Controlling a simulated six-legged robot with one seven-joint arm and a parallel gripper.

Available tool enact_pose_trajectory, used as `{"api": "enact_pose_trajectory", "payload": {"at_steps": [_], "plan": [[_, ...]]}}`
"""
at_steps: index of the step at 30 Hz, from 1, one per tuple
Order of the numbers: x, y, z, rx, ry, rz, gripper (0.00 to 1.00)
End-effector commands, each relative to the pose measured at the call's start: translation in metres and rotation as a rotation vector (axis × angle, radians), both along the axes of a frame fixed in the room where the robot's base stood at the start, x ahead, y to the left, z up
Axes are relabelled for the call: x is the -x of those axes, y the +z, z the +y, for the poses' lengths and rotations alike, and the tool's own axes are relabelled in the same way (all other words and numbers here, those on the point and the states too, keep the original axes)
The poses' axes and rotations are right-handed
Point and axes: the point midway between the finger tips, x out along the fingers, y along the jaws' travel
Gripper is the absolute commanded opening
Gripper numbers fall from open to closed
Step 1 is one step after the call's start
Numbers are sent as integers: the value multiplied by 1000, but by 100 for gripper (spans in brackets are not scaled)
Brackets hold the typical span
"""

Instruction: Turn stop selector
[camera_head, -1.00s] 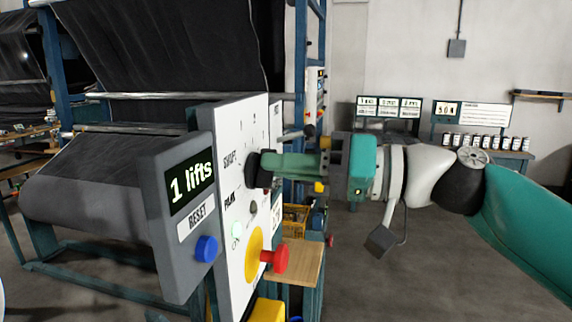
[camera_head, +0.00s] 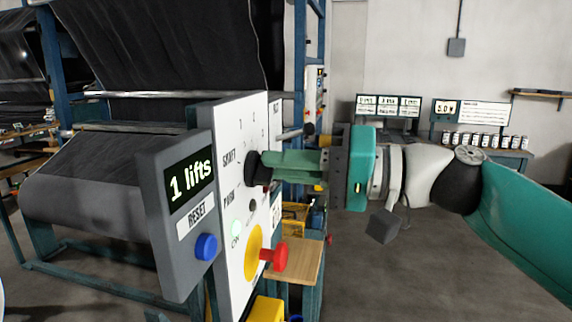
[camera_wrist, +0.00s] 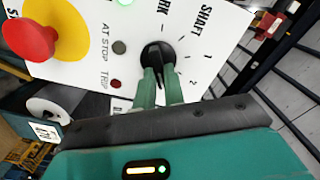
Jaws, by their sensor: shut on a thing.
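The stop selector is a black rotary knob (camera_wrist: 158,57) on a white panel (camera_head: 232,130), with "SHAFT", "PARK" and numbers printed around it. In the wrist view my gripper (camera_wrist: 160,80) has its two green fingers closed on the knob's raised bar. In the head view my gripper (camera_head: 265,165) reaches in from the right, its fingertips at the knob, which they partly hide. The exact position that the knob points at is hard to read.
A red button on a yellow base (camera_head: 270,257) juts out below the knob. A grey box (camera_head: 185,215) reading "1 lifts" has a blue reset button (camera_head: 206,247). A green ON lamp (camera_head: 237,229) is lit. Rolls of dark cloth (camera_head: 85,205) stand behind.

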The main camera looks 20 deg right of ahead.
Motion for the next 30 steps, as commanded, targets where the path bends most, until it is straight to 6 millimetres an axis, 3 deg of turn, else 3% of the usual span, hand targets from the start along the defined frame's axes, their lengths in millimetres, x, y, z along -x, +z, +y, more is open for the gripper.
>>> {"api": "enact_pose_trajectory", "payload": {"at_steps": [2, 3, 6, 17, 23, 30], "plan": [[0, 0, -1, 0, -1, 0, 0], [0, 0, -1, 0, -1, -1, 17], [0, 0, -1, 0, -1, -1, 33], [3, 0, -5, 0, -2, -2, 33], [21, 1, -30, -2, -5, -4, 33], [52, 0, -73, 0, -4, -4, 33]]}}
